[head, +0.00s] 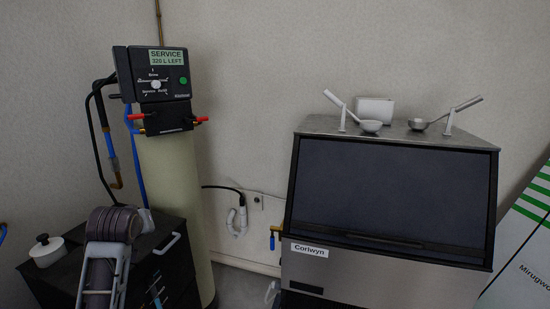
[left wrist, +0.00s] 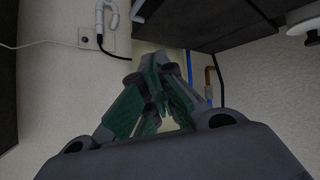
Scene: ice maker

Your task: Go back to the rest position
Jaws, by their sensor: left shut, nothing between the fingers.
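My left arm (head: 108,250) rises from the bottom edge at lower left in the head view, in front of a black cabinet. My left gripper (left wrist: 158,78) shows in the left wrist view. Its grey and green fingers come together with nothing between them. It touches nothing that I can make out, and I cannot clearly make out its fingertips in the head view. My right gripper is in neither view.
The black cabinet (head: 178,262) bears a white lidded pot (head: 46,250). A water softener (head: 165,165) with hoses stands behind it. The ice maker (head: 390,195) is at right, with two scoops (head: 370,126) (head: 417,124) and a white container (head: 375,110) on top.

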